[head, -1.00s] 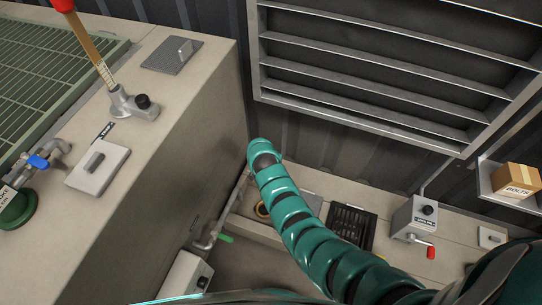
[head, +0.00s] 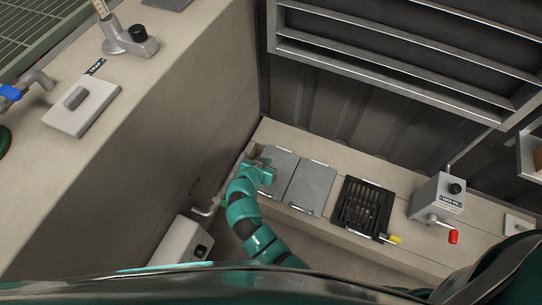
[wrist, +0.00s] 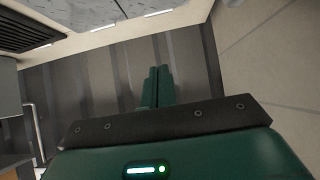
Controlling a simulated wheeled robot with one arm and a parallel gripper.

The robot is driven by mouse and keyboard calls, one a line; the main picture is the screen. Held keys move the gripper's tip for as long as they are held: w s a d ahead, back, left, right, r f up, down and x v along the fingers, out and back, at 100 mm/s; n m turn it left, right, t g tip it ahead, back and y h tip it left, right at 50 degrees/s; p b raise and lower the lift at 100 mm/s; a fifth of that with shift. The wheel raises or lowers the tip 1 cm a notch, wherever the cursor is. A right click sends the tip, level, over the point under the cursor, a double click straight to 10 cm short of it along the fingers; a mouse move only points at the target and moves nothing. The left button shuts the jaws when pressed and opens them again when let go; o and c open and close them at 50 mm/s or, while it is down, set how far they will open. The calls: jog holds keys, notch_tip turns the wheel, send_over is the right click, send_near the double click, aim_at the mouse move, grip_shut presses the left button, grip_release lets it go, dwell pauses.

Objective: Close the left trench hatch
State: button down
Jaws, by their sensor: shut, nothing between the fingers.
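The left trench hatch (head: 281,166) is a grey plate in the low beige ledge by the wall, partly hidden by my arm's end. It looks flat, level with the grey plate (head: 311,188) to its right; I cannot tell whether it is fully seated. In the head view my gripper (head: 266,172) is at the left hatch's left edge; contact cannot be told. In the wrist view my gripper (wrist: 158,74) is shut and empty, its fingers together in front of the dark ribbed wall. Pale plates (wrist: 92,12) show at the top left there.
A black grate (head: 362,208) with a yellow handle (head: 395,239) lies right of the plates. A grey box (head: 437,198) with a red-ended lever stands beyond it. A tall beige block (head: 150,150) closes off the left. A white box (head: 180,245) stands low beside it.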

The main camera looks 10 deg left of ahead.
jog(key=s+a+f+b, duration=0.2)
jog(key=s+f+b, duration=0.3)
jog(key=f+b, duration=0.2)
jog(key=shift+s+f, duration=0.35)
jog(key=shift+f, duration=0.25)
